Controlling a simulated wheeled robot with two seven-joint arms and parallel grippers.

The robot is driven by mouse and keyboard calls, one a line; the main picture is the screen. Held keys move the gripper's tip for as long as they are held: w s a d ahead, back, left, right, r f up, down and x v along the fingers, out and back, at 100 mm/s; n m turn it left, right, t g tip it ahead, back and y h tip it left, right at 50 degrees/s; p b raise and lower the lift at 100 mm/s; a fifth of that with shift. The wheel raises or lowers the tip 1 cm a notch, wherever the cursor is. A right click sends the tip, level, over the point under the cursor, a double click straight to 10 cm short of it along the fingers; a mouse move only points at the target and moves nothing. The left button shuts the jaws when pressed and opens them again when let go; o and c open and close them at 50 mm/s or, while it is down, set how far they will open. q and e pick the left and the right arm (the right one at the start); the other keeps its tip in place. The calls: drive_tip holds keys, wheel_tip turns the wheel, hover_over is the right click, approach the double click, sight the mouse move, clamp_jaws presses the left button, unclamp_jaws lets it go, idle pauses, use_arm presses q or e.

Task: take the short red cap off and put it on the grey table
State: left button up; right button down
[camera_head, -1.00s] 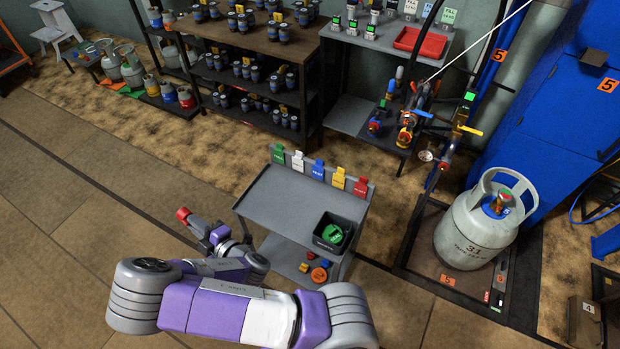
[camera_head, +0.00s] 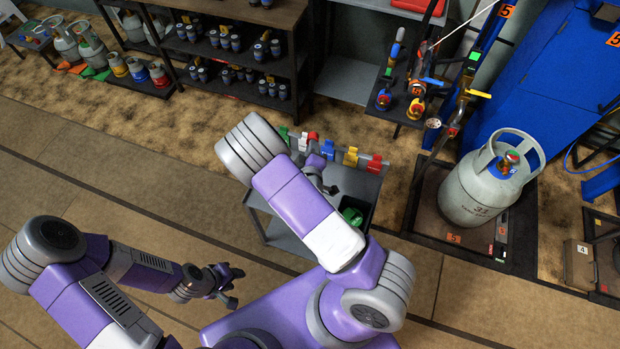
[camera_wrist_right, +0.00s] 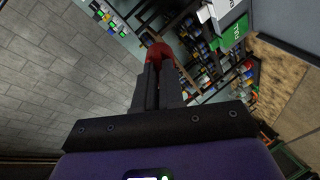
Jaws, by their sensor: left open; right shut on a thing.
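My right gripper (camera_wrist_right: 158,78) is shut on the red cap (camera_wrist_right: 160,50), which shows at its fingertips in the right wrist view. In the head view a small red piece (camera_head: 313,136), probably this cap, shows near the tags at the table's back edge. My right arm hides most of that gripper there, and I cannot tell its height above the table. The grey table (camera_head: 350,183) stands in the middle, partly covered by my arm. My left gripper (camera_head: 233,286) is open and empty, at the left, apart from the table.
A black bin with a green thing (camera_head: 351,215) is on the table's right part. Coloured tags, among them a yellow one (camera_head: 350,156) and a red one (camera_head: 374,163), line its back edge. A grey gas cylinder (camera_head: 478,190) stands at right. Floor at left is clear.

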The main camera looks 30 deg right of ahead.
drive_tip(key=s+d+f+m+g+y+p, duration=0.2)
drive_tip(key=s+d+f+m+g+p, duration=0.25)
drive_tip(key=s+f+m+g, duration=0.5)
drive_tip(key=w+a+r+m+g+y+p, duration=0.3)
drive_tip(key=a+m+y, duration=0.3)
drive_tip(key=a, duration=0.4)
drive_tip(key=shift+m, duration=0.25)
wheel_tip(320, 180, down, 9)
drive_tip(key=b, duration=1.1)
drive_tip(key=shift+s+d+r, duration=0.1)
drive_tip(key=shift+r, duration=0.05)
drive_tip(key=shift+f, duration=1.5)
